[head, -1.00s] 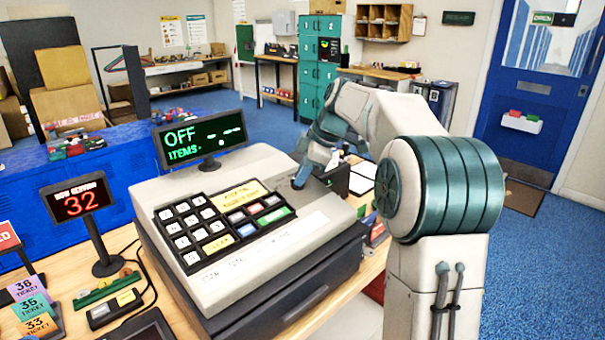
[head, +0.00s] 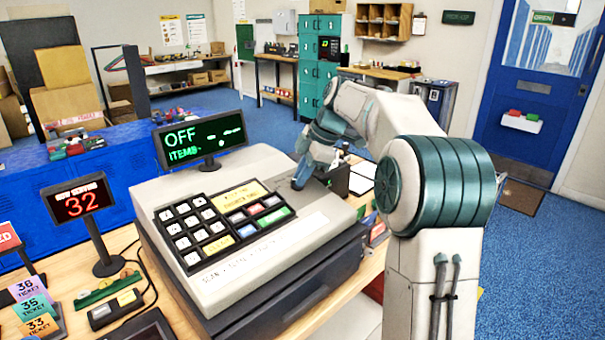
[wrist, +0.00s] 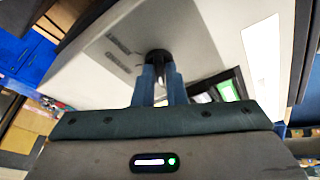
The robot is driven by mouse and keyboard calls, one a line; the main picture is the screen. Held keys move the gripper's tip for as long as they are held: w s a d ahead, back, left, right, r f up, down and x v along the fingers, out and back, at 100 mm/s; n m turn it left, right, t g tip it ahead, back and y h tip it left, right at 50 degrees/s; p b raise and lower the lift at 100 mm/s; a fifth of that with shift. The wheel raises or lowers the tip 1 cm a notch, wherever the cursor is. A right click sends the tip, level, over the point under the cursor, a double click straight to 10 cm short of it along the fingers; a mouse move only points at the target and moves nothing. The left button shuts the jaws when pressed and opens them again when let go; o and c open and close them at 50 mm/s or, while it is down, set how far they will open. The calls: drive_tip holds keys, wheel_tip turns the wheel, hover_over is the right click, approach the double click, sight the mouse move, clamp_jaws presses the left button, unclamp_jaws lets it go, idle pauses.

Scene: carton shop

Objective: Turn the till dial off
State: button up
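The grey till (head: 250,215) stands on the wooden counter. Its green display (head: 200,137) reads "OFF" with "ITEMS" below. My gripper (head: 300,182) is at the till's upper right, by the back of the top face. In the wrist view, the black till dial (wrist: 158,56) sits on the pale till top. My gripper's two blue-grey fingers (wrist: 160,78) are close on both sides of the dial's dark grip, apparently holding it. In the head view the dial is hidden by my gripper, and its pointing direction cannot be told.
A keypad (head: 222,225) covers the till's front left. A red "32" sign (head: 77,200) and ticket cards (head: 33,305) stand at left. A black holder (head: 337,178) and a clipboard (head: 362,177) lie close to my gripper's right. Blue floor is open at right.

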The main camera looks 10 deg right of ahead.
drive_tip(key=o, duration=0.3)
drive_tip(key=shift+a, duration=0.1)
drive_tip(key=p+v, duration=0.1)
drive_tip(key=v, duration=1.2)
drive_tip(key=shift+r, duration=0.35)
drive_tip(key=s+a+f+m+h, duration=0.2)
drive_tip(key=s+f+m, duration=0.7)
drive_tip(key=s, duration=0.5)
drive_tip(key=s+a+f+m+h, duration=0.2)
drive_tip(key=s+a+f+m, duration=0.1)
drive_tip(key=s+f+m, duration=0.6)
drive_tip(key=s+f, duration=0.4)
drive_tip(key=s, duration=0.2)
drive_tip(key=shift+s+a+m+t+h, duration=0.3)
drive_tip(key=shift+a, duration=0.05)
